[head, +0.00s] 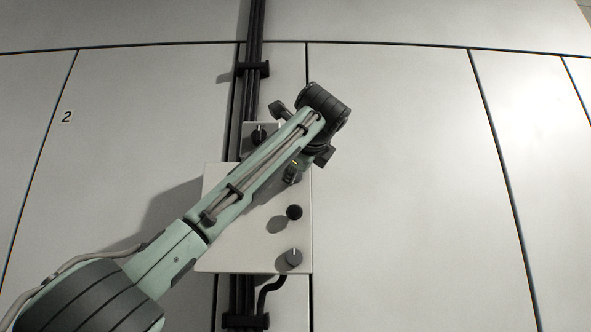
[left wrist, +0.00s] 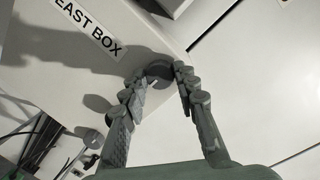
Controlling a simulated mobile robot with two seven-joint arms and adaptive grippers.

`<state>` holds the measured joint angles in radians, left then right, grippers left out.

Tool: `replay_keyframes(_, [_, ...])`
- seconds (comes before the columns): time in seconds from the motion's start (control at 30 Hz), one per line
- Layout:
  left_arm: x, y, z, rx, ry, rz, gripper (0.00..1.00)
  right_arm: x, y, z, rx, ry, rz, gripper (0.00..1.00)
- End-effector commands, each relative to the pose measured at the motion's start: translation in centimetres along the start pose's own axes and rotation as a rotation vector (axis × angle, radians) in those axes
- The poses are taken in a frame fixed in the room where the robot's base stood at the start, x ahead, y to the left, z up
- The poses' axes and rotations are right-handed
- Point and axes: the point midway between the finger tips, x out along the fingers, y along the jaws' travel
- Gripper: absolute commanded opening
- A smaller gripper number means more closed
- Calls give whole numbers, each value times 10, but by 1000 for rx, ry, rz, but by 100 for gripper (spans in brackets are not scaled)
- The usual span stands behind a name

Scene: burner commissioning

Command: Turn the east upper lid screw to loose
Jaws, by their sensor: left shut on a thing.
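The east box (left wrist: 115,55) is a pale box with a printed EAST BOX label (left wrist: 90,27) in the left wrist view. In the head view a pale box (head: 235,245) is partly covered by my left arm. A dark round lid screw (left wrist: 157,70) stands on the box face near its edge. My left gripper (left wrist: 160,80) has one finger on each side of this screw and is shut on it. The fingers hide part of the screw, so its turn position cannot be read. In the head view my arm hides the fingertips. My right gripper is not in view.
The box's lower part carries a black round part (head: 294,212) and a grey knob (head: 293,257). A smaller plate with a dark knob (head: 258,135) sits above. Black cables (head: 255,30) run vertically behind. The wall panels to the right (head: 420,180) are bare.

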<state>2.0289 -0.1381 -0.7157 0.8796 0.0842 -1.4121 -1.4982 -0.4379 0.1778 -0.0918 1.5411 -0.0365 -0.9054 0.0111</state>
Motion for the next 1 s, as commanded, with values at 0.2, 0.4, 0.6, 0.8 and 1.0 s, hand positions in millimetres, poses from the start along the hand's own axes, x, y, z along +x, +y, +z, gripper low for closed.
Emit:
replay_keyframes(0.2, [0,0,0,8,0,-1,0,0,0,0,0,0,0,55])
replay_keyframes(0.4, [0,0,0,7,0,-1,32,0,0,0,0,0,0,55])
replay_keyframes(0.6, [0,0,0,6,0,-1,50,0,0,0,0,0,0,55])
replay_keyframes(0.8, [0,0,0,5,0,0,50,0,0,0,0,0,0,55])
replay_keyframes(1.0, [-15,-1,0,5,0,-3,50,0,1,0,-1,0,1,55])
